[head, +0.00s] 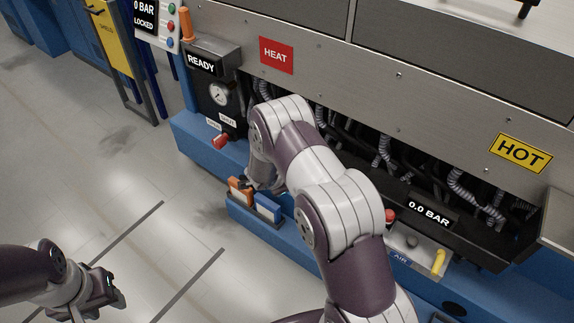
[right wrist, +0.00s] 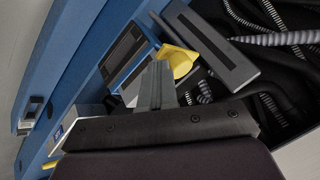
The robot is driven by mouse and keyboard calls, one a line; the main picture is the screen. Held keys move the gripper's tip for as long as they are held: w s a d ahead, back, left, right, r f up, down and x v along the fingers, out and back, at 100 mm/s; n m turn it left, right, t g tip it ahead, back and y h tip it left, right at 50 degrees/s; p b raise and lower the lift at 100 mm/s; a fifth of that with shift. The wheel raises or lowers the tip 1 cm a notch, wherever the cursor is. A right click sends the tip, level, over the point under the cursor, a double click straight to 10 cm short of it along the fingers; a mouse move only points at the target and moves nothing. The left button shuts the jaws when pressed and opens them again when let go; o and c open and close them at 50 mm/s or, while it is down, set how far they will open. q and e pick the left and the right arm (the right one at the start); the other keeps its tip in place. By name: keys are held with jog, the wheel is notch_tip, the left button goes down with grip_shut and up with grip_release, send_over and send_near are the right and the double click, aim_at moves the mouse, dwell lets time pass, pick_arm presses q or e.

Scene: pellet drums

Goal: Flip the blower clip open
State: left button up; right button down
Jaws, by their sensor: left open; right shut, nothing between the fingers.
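In the right wrist view, a yellow bent piece (right wrist: 178,62), which may be the blower clip, sits between black-faced panels. It is hidden behind my arm in the head view. My right gripper (right wrist: 155,85) is shut and empty, its fingers pointing at the yellow piece's near edge; I cannot tell whether they touch. In the head view my right gripper (head: 263,182) is mostly hidden behind its own wrist, beside the machine's lower ledge. My left gripper (head: 112,290) is open and empty over the floor at lower left.
An orange block (head: 240,190) and a blue block (head: 268,207) stand on the blue ledge close to my right gripper. Ribbed hoses (head: 460,190) hang in the machine's opening. An AIR box with a yellow handle (head: 439,262) is at right.

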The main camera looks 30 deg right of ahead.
pick_arm(q)
jog(key=shift+b, duration=0.4)
pick_arm(e)
jog(key=shift+s+a, duration=0.5)
jog(key=shift+a, duration=0.1)
pick_arm(q)
jog(key=shift+r, duration=0.2)
